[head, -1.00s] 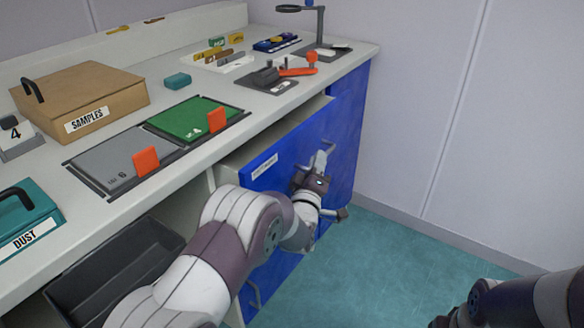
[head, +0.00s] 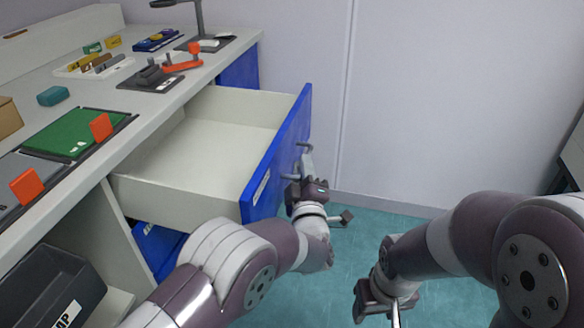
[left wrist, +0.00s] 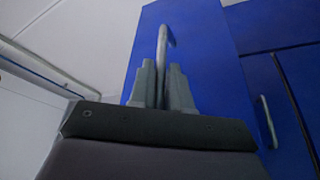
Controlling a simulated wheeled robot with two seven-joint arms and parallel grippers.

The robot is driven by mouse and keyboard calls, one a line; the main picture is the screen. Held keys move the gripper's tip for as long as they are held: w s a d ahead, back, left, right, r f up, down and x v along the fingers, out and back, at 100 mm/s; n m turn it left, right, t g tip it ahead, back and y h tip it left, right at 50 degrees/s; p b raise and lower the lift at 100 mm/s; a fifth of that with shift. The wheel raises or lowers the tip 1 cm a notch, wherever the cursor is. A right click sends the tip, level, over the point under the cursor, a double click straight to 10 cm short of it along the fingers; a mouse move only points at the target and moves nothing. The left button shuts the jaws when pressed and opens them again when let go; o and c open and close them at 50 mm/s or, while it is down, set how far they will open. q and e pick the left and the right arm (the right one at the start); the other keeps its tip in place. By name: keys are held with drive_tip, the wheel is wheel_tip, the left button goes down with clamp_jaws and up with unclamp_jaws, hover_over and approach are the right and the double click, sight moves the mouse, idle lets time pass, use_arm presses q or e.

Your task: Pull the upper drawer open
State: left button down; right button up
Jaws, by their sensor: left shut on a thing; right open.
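The upper drawer (head: 212,150) stands well open under the counter, with a blue front and a pale, empty-looking interior. My left gripper (head: 304,172) is shut on the handle (head: 303,147) of the drawer's blue front. In the left wrist view, both fingers (left wrist: 162,85) close around the grey bar handle (left wrist: 163,45) on the blue front. My right gripper (head: 385,300) is open and empty, low over the floor at the lower middle of the head view.
A lower blue drawer (head: 158,246) sits beneath the open one. A dark bin (head: 45,290) is at the lower left. The counter holds a green plate (head: 72,135) and small tools. Teal floor (head: 350,250) is free to the right.

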use_arm(q)
drive_tip(key=c, duration=1.2)
unclamp_jaws()
drive_tip(key=shift+o, duration=0.2)
drive_tip(key=p+v, duration=0.3)
drive_tip(key=v, duration=0.9)
drive_tip(key=shift+s, duration=0.35)
